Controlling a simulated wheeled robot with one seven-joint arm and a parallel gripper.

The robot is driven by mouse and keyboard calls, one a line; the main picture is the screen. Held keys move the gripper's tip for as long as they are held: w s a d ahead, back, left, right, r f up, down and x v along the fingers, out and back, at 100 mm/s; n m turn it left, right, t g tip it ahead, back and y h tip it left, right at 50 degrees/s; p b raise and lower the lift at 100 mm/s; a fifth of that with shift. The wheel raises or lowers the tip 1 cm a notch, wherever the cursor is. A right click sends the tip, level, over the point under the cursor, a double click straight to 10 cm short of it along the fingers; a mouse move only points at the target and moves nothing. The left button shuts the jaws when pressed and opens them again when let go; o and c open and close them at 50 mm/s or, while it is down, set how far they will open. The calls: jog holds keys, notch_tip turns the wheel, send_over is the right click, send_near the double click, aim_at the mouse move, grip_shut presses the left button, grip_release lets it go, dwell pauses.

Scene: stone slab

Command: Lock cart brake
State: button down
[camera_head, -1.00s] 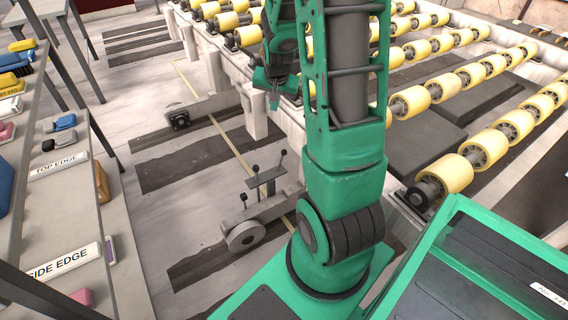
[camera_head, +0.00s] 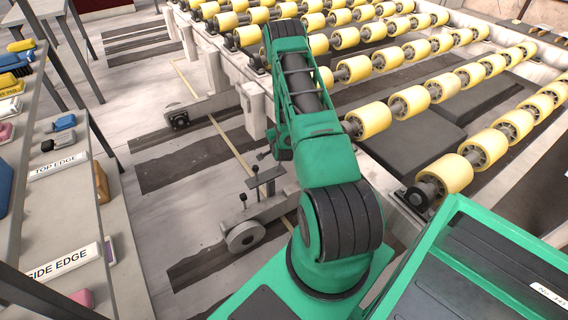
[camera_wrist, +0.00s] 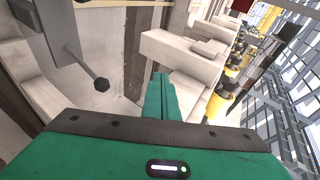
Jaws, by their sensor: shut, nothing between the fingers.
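In the wrist view, a black knob (camera_wrist: 101,85) on a rod juts from a grey plate (camera_wrist: 62,25), left of my fingers. My gripper (camera_wrist: 163,82) is shut and empty, its green fingers pointing away and apart from that knob. In the head view my arm hides most of the gripper and part of the levers.
The roller table with yellow rollers (camera_head: 371,117) fills the right. A grey wheel (camera_head: 245,236) sits below the levers. A shelf with labelled blocks (camera_head: 62,262) stands at the left. Pale floor between them is open. White beams (camera_wrist: 180,55) lie close ahead in the wrist view.

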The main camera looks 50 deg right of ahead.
jog(key=s+f+m+t+h, duration=0.1)
jog(key=s+f+m+h, duration=0.3)
jog(key=s+f+m, duration=0.4)
jog(key=s+f, duration=0.4)
jog(key=f, duration=0.2)
jog(key=shift+a+h, duration=0.4)
jog(key=shift+w, duration=0.1)
jog(key=x, duration=1)
jog(key=shift+f, duration=0.15)
